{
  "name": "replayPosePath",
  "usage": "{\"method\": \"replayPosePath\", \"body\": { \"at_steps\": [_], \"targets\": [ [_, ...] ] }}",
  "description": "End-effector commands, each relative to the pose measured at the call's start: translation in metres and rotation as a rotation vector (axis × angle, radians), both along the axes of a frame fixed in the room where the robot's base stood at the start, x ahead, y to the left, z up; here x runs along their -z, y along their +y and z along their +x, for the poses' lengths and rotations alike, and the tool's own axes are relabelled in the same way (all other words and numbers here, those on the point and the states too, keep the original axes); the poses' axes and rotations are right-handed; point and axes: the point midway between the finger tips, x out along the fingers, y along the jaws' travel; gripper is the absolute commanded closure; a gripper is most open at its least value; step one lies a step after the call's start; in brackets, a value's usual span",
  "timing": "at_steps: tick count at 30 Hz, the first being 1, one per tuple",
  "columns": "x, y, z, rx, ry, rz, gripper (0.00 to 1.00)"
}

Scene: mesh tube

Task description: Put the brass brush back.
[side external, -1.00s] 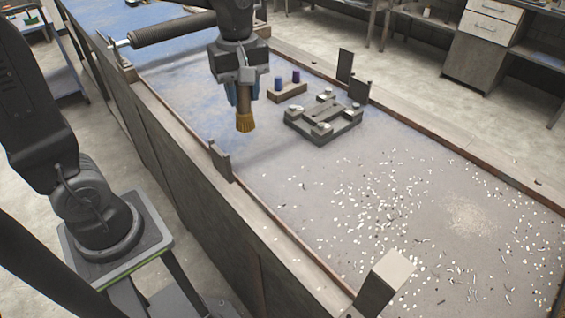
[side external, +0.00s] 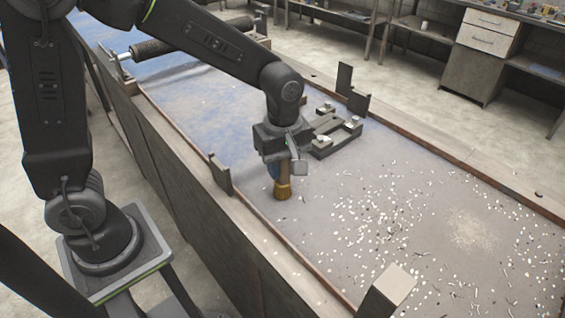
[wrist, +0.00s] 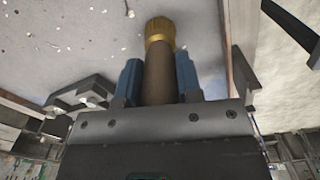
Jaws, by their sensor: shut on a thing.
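The brass brush (side external: 283,190) has a brown handle and golden bristles. It hangs bristles-down from my gripper (side external: 281,168) in the side view, over the grey-blue table near its left edge. I cannot tell whether the bristles touch the surface. In the wrist view, my gripper (wrist: 159,82) has its blue fingers on both sides of the brush handle, shut on it, and the golden bristle end (wrist: 160,33) points away from me. No place marked for the brush is plain in view.
A dark fixture with metal blocks (side external: 335,135) stands behind my gripper. A wire roller (side external: 165,42) lies at the far end. Upright plates (side external: 220,173) stand along the edges, and a block (side external: 390,288) at the front. White and dark scraps (side external: 420,225) litter the right side.

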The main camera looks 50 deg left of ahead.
Motion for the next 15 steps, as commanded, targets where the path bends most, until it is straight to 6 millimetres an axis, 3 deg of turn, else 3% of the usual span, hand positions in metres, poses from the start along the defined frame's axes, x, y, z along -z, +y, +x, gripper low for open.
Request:
{"method": "replayPosePath", "body": {
  "at_steps": [9,10,15],
  "targets": [
    [0.0031,0.0002,0.0001,0.0,0.0,0.0,0.91],
    [0.0032,0.0002,0.0001,0.0,0.0,0.0,0.65],
    [0.0029,0.0002,0.0001,0.0,0.0,0.0,0.49]
  ]
}}
